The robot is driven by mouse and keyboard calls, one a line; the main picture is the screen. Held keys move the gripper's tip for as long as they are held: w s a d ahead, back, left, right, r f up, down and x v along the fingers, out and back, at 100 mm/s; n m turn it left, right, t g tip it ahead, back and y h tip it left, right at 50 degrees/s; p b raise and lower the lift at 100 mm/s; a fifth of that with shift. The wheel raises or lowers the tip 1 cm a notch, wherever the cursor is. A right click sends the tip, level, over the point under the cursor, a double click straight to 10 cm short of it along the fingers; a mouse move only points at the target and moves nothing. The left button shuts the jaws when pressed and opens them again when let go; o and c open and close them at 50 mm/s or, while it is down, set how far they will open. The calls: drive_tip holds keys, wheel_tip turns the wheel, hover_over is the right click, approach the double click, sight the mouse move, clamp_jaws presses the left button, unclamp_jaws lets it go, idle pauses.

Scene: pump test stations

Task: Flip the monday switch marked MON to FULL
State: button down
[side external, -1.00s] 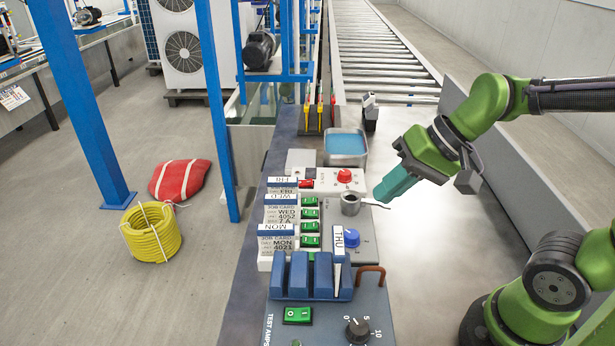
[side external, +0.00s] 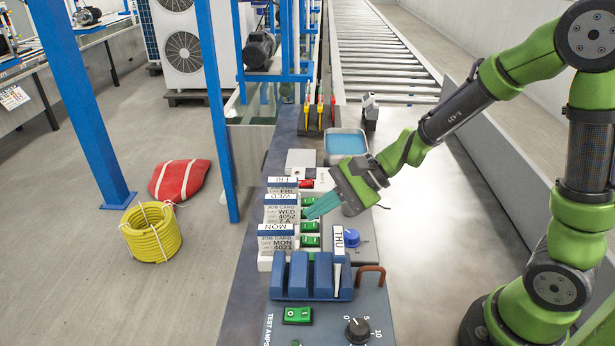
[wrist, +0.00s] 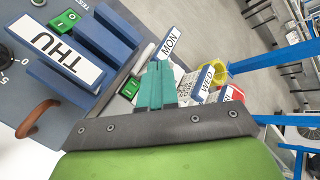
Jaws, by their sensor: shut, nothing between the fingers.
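The MON label (side external: 277,229) stands above a job card at the left edge of the panel. It also shows in the wrist view (wrist: 170,42). Green rocker switches (side external: 310,241) sit in a column just right of the cards; I cannot read their positions or tell for certain which is MON's. My gripper (side external: 309,213) is shut and empty, its teal fingers slanting down to the left over the switch column, level with the lower WED card. In the wrist view the fingertips (wrist: 161,68) are between the MON label and a green switch (wrist: 130,88). The fingers hide part of the switch column.
A WED card (side external: 281,200) and a FRI label (side external: 282,181) stand beyond MON. Raised blue blocks (side external: 299,275) and an upright THU tag (side external: 338,242) stand nearer. The right-hand bench is clear.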

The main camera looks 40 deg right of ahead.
sight(312, 255)
drive_tip(key=shift+f, duration=0.1)
drive_tip(key=shift+w+a+f, duration=0.15)
drive_tip(key=shift+f, duration=1.25)
drive_tip(key=shift+w+a+f, duration=0.1)
drive_tip(key=shift+a+f, duration=0.05)
drive_tip(key=shift+f, duration=1.3)
drive_tip(key=shift+w+a+f, duration=0.15)
drive_tip(key=shift+f, duration=1.25)
drive_tip(key=shift+f, duration=0.1)
drive_tip(key=shift+f, duration=0.3)
drive_tip(key=shift+s+a+f, duration=0.15)
drive_tip(key=shift+f, duration=0.2)
drive_tip(key=shift+r, duration=0.2)
drive_tip(key=shift+w+d+r, duration=0.2)
drive_tip(key=shift+w+r, duration=0.05)
drive_tip(key=shift+r, duration=0.4)
